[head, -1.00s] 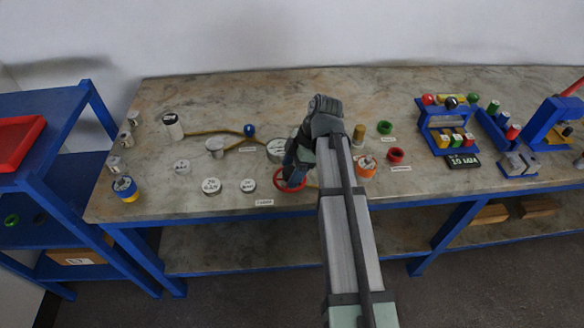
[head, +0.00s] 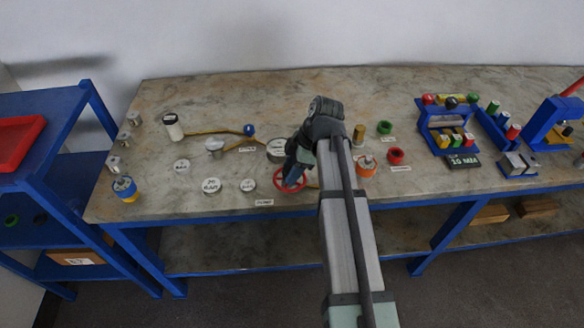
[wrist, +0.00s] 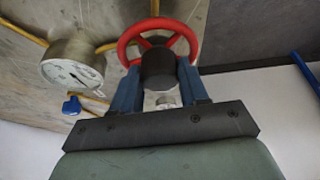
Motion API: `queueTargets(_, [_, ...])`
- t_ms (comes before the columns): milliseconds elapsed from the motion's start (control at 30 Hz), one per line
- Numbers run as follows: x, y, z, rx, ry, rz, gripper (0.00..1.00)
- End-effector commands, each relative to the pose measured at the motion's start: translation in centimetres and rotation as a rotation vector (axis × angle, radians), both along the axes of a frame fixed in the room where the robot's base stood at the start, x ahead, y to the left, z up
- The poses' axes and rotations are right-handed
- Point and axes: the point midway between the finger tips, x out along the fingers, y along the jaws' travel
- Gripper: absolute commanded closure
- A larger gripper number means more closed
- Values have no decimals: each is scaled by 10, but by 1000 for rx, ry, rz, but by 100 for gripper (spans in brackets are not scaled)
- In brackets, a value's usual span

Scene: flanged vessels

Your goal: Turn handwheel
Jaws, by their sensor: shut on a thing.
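The red handwheel (head: 279,181) lies near the front edge of the bench, partly hidden by my gripper in the head view. In the wrist view the red handwheel (wrist: 130,36) shows its rim, spokes and a dark central hub (wrist: 158,68). My gripper (head: 291,180) points down onto the wheel. In the wrist view, the blue fingers of my gripper (wrist: 160,84) stand on either side of the dark hub and are shut on the handwheel. The exact contact is partly hidden.
A round gauge (wrist: 72,64) stands close to the wheel. A yellow hose (head: 205,131) and a blue valve knob (head: 249,130) lie behind it. Round white-faced gauges (head: 211,186) sit to the left. An orange item (head: 365,167) and a red ring (head: 396,156) are to the right.

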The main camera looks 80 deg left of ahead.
Motion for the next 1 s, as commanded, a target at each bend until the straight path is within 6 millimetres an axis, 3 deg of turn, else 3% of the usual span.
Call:
queueTargets(333, [0,-3,0,1,0,-265,87])
queueTargets(733, [0,-2,1,1,1,-297,87])
queueTargets(767, [0,-2,1,1,2,-297,54])
queueTargets(1000, [0,-2,0,1,1,-296,31])
